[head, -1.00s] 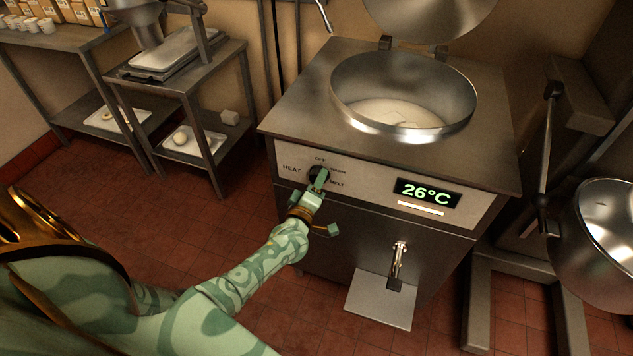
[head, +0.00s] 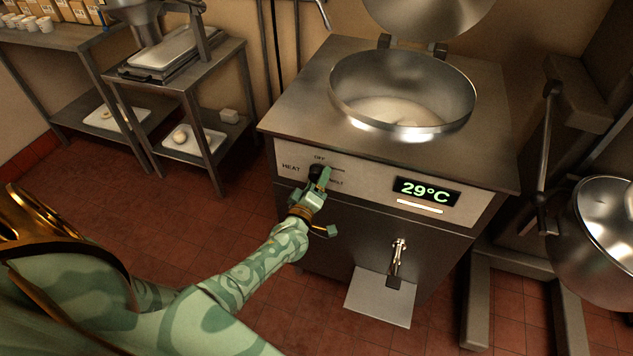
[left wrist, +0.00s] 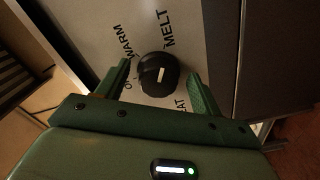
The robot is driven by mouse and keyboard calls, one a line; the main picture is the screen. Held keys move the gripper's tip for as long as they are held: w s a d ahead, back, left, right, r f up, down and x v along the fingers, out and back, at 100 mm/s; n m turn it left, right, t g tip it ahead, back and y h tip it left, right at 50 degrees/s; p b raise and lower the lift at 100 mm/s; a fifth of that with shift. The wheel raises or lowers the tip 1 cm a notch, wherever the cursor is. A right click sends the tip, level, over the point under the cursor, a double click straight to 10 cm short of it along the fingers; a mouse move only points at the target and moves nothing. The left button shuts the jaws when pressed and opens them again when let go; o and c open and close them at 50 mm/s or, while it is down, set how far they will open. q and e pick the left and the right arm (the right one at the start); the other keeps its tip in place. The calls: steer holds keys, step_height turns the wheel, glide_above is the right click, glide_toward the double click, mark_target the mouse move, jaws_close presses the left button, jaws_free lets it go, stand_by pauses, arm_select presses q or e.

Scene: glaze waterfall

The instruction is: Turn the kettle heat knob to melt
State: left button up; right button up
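The kettle (head: 300,95) is a steel pot set in a cabinet with its lid raised. Its black heat knob (head: 316,171) is on the pale front panel, partly hidden by my left gripper (head: 325,178). In the left wrist view the knob (left wrist: 152,84) sits between the open green fingers, with a gap on each side. WARM and MELT (left wrist: 182,28) show beyond the fingertips, OFF and HEAT are partly covered. The display (head: 427,191) reads 29°C. My right gripper is out of view.
A tap (head: 397,262) sticks out low on the kettle's front above a pale plate (head: 380,298). A steel mixing bowl (head: 605,240) stands at the right. Steel shelves (head: 190,80) stand at the left. The tiled floor in front is mostly clear.

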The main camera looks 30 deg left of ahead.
arm_select(q)
steer(key=p+v, duration=0.3)
steer(key=v, duration=1.3)
steer(key=shift+s+d, duration=0.15)
